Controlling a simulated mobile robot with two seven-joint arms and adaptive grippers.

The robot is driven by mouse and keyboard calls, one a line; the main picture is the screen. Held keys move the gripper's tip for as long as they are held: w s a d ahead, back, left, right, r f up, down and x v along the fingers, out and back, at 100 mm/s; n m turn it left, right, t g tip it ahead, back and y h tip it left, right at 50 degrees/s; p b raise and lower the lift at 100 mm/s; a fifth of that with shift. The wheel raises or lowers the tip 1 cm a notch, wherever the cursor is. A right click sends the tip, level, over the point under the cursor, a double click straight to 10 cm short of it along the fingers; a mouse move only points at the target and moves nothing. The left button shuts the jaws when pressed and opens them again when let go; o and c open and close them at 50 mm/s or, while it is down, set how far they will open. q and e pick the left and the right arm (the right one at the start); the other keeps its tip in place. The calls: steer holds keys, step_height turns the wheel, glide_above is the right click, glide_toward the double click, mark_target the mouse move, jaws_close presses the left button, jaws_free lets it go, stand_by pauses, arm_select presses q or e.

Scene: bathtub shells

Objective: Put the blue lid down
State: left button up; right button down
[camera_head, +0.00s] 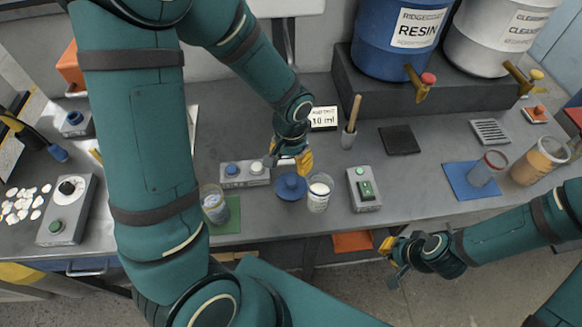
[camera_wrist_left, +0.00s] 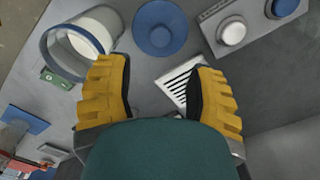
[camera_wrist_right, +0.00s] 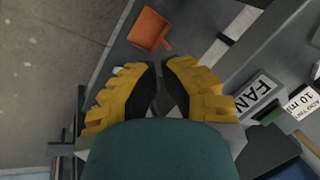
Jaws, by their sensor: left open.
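The blue lid (camera_head: 291,186) is a round disc with a raised knob and lies flat on the grey bench, just left of an open glass jar of white powder (camera_head: 320,192). In the left wrist view the lid (camera_wrist_left: 160,28) lies beyond my fingertips, with the jar (camera_wrist_left: 83,40) beside it. My left gripper (camera_head: 289,160) is open and empty, behind the lid and apart from it. It also shows in the left wrist view (camera_wrist_left: 153,72). My right gripper (camera_head: 391,262) is empty off the bench's front edge, its fingers a little apart in the right wrist view (camera_wrist_right: 160,68).
A button box (camera_head: 245,174) stands left of the lid, and a green-button box (camera_head: 364,189) right of the jar. A beaker (camera_head: 214,204) stands on a green mat. A pestle cup (camera_head: 348,138) and label card (camera_head: 323,118) stand behind. A beaker (camera_head: 487,169) stands on a blue mat (camera_head: 459,182).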

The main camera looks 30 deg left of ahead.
mark_target(291, 181)
arm_select(q)
steer(key=shift+o, duration=1.1)
steer(key=shift+r, duration=0.65)
steer(key=f+m+b, duration=0.3)
steer(key=b, duration=0.2)
steer(key=f+m+t+h+b, duration=0.1)
steer(key=f+m+b, duration=0.2)
steer(key=b, duration=0.3)
steer(key=shift+a+f+m, duration=0.2)
steer(key=shift+f+m, duration=0.1)
steer(key=shift+m, duration=0.1)
steer(key=f+b, duration=0.2)
steer(key=f, duration=0.3)
steer(key=shift+d+f, duration=0.1)
steer(key=shift+d, duration=0.1)
arm_select(e)
step_height(291, 181, down, 14)
steer(key=s, duration=0.1)
steer(key=shift+s+a+r+g, duration=0.2)
steer(key=shift+r+g, duration=0.05)
steer(key=shift+g, duration=0.05)
arm_select(q)
jaws_close()
